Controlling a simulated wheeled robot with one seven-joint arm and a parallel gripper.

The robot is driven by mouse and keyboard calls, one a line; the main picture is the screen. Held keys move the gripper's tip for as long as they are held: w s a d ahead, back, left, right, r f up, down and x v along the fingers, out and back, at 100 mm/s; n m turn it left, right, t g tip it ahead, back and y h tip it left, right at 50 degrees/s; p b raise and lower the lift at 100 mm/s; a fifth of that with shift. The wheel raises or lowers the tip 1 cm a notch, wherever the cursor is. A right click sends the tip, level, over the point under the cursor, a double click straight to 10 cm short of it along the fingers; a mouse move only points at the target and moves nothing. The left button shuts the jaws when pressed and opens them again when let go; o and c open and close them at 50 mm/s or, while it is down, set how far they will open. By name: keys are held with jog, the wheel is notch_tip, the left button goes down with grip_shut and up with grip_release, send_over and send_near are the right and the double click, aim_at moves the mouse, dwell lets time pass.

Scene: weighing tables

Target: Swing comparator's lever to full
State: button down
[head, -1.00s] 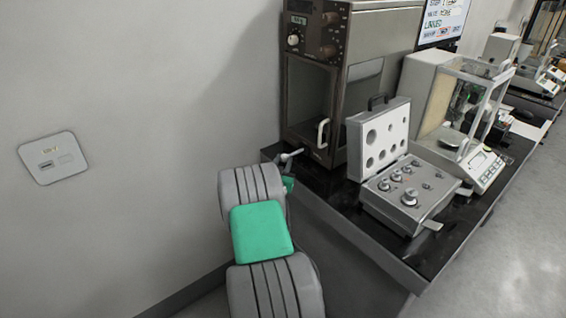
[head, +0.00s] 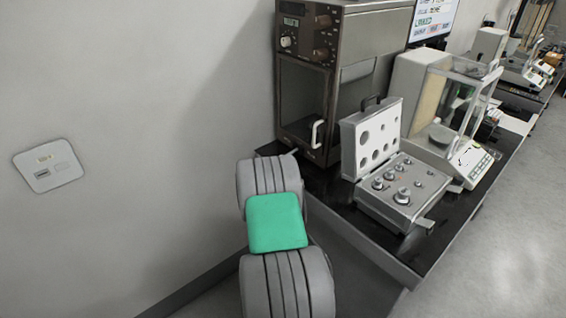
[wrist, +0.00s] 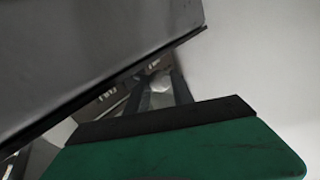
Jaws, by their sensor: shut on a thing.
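The comparator, a tall brown cabinet (head: 308,32) with knobs and a small display on its upper front, stands at the near left end of the dark table. In the wrist view, a pale rounded lever end (wrist: 161,82) sits between the two dark fingers of my gripper (wrist: 160,95), which are shut on it. The rest of the lever is hidden. In the head view, my grey and green arm covers the gripper and nearly all of the lever, low beside the cabinet's front. How far the lever is swung cannot be told.
A white door handle (head: 317,133) sticks out from the cabinet's front. An open weight case (head: 382,205) and a glass-sided balance (head: 408,95) stand to the right on the black table (head: 350,218). The floor at right is clear.

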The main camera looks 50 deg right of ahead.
jog(key=c, duration=1.1)
grip_release()
jog(key=b+v, duration=0.2)
jog(key=v, duration=0.5)
jog(key=shift+s+a, duration=0.25)
jog(key=shift+a, duration=0.1)
